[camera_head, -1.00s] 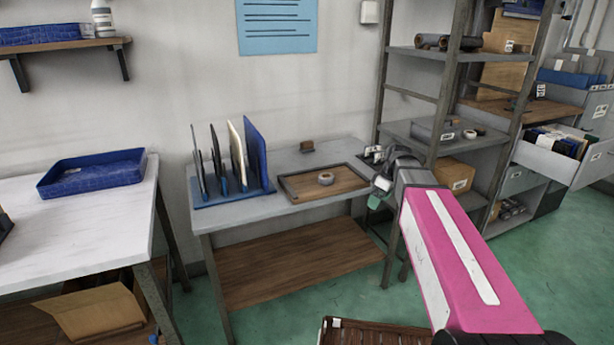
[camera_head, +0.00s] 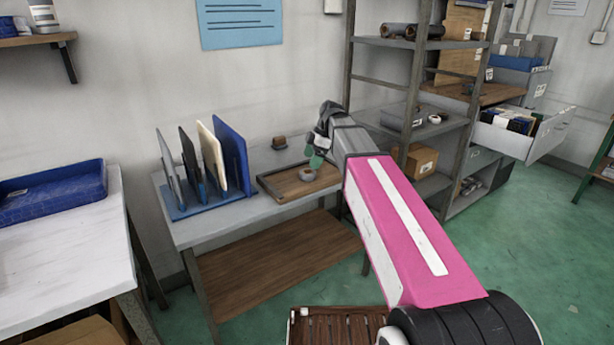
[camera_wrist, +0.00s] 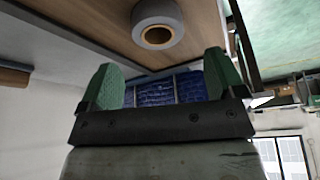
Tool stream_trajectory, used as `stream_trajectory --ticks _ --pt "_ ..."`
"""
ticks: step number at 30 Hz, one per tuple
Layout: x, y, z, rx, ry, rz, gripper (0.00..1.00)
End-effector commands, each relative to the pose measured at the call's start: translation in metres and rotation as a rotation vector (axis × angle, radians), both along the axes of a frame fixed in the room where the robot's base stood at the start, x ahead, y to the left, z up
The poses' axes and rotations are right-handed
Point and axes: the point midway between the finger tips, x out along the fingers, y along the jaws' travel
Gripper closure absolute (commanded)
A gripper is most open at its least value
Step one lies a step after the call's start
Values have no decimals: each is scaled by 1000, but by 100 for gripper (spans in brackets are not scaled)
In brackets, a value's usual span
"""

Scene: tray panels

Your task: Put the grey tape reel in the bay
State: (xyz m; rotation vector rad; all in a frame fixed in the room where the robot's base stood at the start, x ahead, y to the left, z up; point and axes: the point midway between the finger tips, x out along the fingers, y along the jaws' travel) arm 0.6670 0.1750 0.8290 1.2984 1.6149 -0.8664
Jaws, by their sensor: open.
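The grey tape reel (camera_head: 306,174) lies flat on the shallow wooden tray (camera_head: 284,186) on the grey bench. In the wrist view the reel (camera_wrist: 158,36) shows at the top, with a brown core, beyond the fingertips and apart from them. My gripper (camera_head: 316,157) is just above the reel in the head view, its green fingertips pointing down. In the wrist view my gripper (camera_wrist: 163,82) is open, with nothing held between the fingers. I cannot tell which place is the bay.
A blue rack (camera_head: 200,208) with several upright panels stands left of the tray. A metal shelf unit (camera_head: 412,120) stands to the right. A blue bin (camera_head: 50,200) lies on the white table at left.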

Motion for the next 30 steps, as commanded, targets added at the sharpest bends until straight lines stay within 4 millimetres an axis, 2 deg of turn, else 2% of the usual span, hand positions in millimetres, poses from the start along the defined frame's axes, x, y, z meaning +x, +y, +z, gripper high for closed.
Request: stream_trajectory --ticks 8,18,25,26,30 --pt "-1 7 -18 -1 1 -1 11" --pt "-4 21 -56 -1 2 0 11" --pt "-3 22 -57 -1 0 -1 11" --pt "-3 21 -57 -1 0 -1 18" --pt "-3 21 -57 -1 0 -1 63"
